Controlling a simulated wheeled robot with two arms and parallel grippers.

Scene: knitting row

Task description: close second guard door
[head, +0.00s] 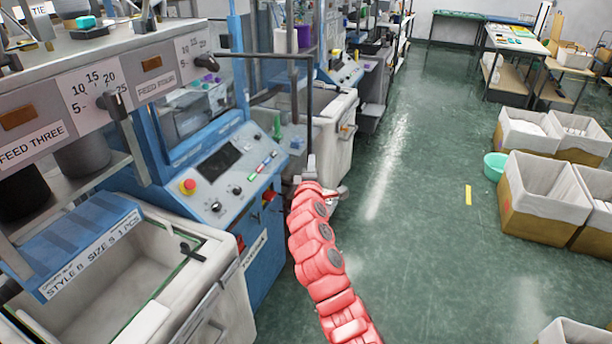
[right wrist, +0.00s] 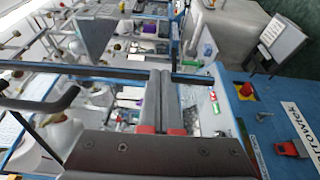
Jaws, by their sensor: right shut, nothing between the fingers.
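A guard door with a thin dark frame (head: 309,95) stands swung out from the blue knitting machine (head: 160,120), over its control panel. Its clear panel lets the machines behind show through. My right gripper (head: 311,162) is at the lower end of the frame's outer upright. In the right wrist view my right gripper (right wrist: 167,76) is shut and empty, its fingertips close against a dark frame bar (right wrist: 90,71). I cannot tell whether they touch it. My left gripper is not in view.
The control panel (head: 222,165) has a red stop button (head: 188,186). A grey bin (head: 190,290) stands at the lower left, and another pale bin (head: 335,135) is behind the door. White-lined boxes (head: 535,180) and a green bucket (head: 494,166) stand right. The green aisle floor between is clear.

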